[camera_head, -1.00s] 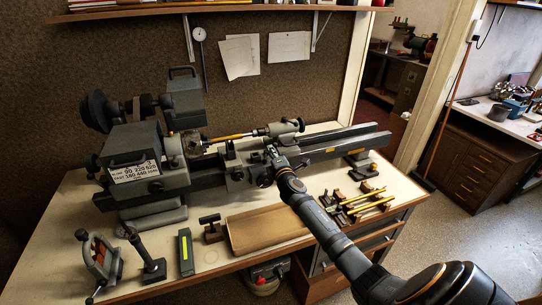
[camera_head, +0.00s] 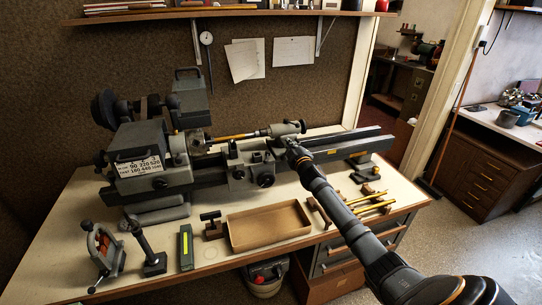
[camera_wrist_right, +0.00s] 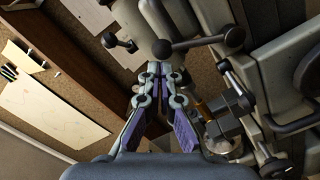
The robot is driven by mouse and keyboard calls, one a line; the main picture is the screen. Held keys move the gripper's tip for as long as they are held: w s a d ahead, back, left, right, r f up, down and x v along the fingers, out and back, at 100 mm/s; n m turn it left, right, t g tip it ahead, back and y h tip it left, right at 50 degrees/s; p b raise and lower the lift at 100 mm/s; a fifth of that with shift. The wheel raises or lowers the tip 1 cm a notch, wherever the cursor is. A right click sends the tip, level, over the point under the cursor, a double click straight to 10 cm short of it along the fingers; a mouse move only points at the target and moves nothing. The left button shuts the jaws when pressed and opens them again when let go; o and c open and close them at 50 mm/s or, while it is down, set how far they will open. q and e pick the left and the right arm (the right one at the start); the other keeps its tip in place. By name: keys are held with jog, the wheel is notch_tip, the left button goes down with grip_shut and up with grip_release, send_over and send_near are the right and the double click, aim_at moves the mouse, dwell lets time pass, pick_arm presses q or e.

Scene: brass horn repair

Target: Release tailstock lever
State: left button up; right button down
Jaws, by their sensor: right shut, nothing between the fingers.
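The grey lathe (camera_head: 150,165) stands on the bench, with its tailstock (camera_head: 284,129) on the right part of the bed. My right gripper (camera_head: 287,142) is at the front of the tailstock, and its fingertips are hard to make out there. In the right wrist view my right gripper (camera_wrist_right: 160,74) is shut and empty, with purple pads on its fingers. Just beyond its fingertips is a grey lever bar (camera_wrist_right: 200,42) with a dark ball knob at each end. I cannot tell whether the fingertips touch it. My left gripper is out of view.
A brass-coloured rod (camera_head: 232,137) lies in line with the tailstock. On the bench front are an empty tan tray (camera_head: 270,227), a dark bar with a yellow stripe (camera_head: 186,246) and, right, brass tubes on supports (camera_head: 372,205). A shelf (camera_head: 240,14) hangs above.

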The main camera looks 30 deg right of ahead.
jog(key=shift+s+d+f+m, duration=0.15)
jog(key=shift+d+m, duration=0.3)
jog(key=shift+m, duration=0.25)
jog(key=shift+d, duration=0.1)
